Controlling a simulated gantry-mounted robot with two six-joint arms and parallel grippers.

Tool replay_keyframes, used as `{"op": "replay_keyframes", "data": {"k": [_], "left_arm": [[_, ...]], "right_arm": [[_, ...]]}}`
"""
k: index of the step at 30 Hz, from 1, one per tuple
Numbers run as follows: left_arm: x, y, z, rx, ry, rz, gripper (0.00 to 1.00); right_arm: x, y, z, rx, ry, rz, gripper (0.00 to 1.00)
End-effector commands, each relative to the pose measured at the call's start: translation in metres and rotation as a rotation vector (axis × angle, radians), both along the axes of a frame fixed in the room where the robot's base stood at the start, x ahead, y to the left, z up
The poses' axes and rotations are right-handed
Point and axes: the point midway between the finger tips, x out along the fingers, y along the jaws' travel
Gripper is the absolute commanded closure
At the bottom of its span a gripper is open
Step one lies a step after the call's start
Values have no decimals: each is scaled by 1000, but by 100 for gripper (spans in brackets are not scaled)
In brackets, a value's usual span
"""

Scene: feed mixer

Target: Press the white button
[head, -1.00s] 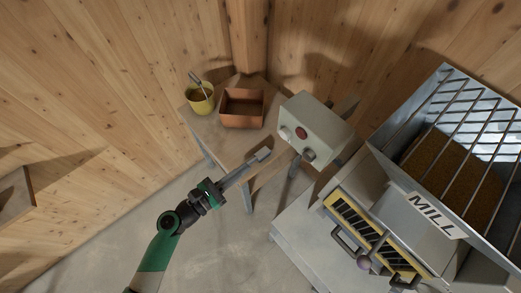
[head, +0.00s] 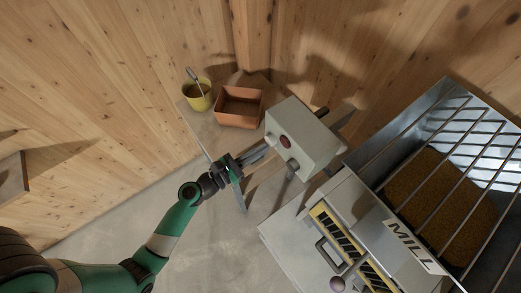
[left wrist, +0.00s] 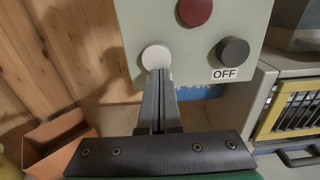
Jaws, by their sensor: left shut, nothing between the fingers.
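The white button (left wrist: 156,57) is round and sits on the face of a pale grey-green control box (head: 312,137), below a red button (left wrist: 195,11) and left of a dark knob (left wrist: 233,51) labelled OFF. My left gripper (head: 266,150) is shut and empty, pointing at the box face. In the left wrist view its fingertips (left wrist: 160,74) overlap the lower edge of the white button. I cannot tell whether they touch it. The red button also shows in the head view (head: 285,141). My right gripper is out of view.
A mill (head: 409,246) with a grated hopper of grain stands right of the box. Behind the gripper, a small table (head: 201,126) holds an orange-brown tray (head: 240,121) and a yellow pot (head: 199,104) with a utensil. Wooden walls close off the back.

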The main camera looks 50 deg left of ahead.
Motion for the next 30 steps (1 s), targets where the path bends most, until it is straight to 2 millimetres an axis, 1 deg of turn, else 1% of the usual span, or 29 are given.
{"op": "replay_keyframes", "data": {"k": [5,9,11,25,30], "left_arm": [[2,0,1,0,0,-1,100],[17,-2,1,0,0,-2,100],[19,-2,0,0,0,-1,100],[17,-2,0,1,0,-2,100],[7,-4,0,0,1,-9,100]], "right_arm": [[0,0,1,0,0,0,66],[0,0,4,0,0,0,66],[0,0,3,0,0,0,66],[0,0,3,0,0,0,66],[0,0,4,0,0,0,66]]}}
